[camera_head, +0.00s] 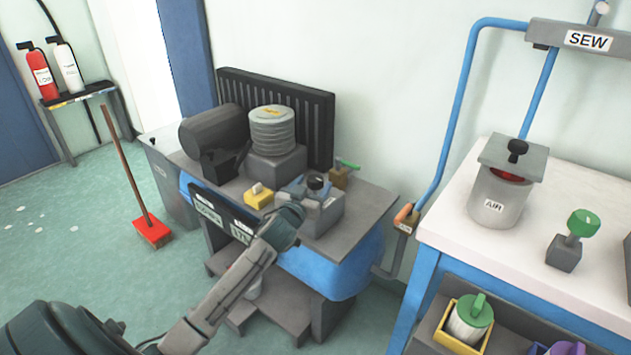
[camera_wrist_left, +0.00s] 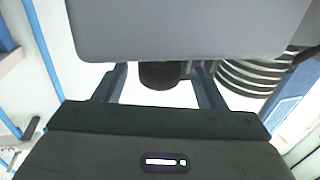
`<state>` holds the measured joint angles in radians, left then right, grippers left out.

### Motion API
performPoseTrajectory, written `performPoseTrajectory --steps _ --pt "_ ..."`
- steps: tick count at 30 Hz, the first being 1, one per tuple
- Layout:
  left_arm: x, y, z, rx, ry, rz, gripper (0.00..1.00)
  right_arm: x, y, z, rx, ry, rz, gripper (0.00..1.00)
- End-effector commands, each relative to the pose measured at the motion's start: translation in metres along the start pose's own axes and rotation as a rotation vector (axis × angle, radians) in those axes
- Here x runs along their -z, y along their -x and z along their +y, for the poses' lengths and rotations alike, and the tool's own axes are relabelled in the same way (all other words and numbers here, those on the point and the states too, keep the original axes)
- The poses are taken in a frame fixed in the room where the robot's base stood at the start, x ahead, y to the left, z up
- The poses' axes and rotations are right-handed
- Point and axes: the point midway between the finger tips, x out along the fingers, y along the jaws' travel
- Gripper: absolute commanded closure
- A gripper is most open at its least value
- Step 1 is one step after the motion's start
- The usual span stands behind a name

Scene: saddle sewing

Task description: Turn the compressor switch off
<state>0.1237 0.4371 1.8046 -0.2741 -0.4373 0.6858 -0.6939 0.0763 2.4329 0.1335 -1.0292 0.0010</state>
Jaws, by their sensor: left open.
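The compressor (camera_head: 272,135) stands on a grey-topped, blue-sided stand near the wall, with a dark motor and a ribbed cylinder. At its front is a yellow block (camera_head: 259,199) with a pale toggle, which looks like the switch; its setting is too small to tell. Beside it is a grey box (camera_head: 322,212) with a black knob (camera_head: 315,182). My left gripper (camera_head: 297,205) is at the front of this box, and whether it touches is unclear. In the left wrist view, the gripper (camera_wrist_left: 160,88) is open, with a dark round part (camera_wrist_left: 160,76) showing beyond the gap between the fingers.
At right is a white table (camera_head: 450,225) with an AIR canister (camera_head: 500,200) and a green knob (camera_head: 581,223).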

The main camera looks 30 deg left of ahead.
Motion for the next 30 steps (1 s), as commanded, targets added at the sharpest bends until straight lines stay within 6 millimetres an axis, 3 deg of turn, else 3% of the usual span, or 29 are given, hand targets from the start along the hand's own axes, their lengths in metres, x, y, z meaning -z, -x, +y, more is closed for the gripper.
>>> performPoseTrajectory --steps 6,16,23,30 --pt "0.000 -0.022 0.000 0.000 0.001 -0.001 0.36 0.000 0.001 0.001 -0.003 0.002 -0.010 0.64" --pt "-0.001 -0.025 0.000 0.000 0.000 -0.001 0.36 0.000 0.001 0.001 -0.003 0.003 -0.010 0.64" --pt "-0.001 -0.025 0.000 0.000 0.000 -0.001 0.79 0.000 0.001 0.001 -0.003 0.003 -0.009 0.64" --pt "-0.001 -0.025 0.000 0.005 0.000 -0.001 0.81 0.001 -0.001 0.000 0.000 0.001 -0.001 0.64"
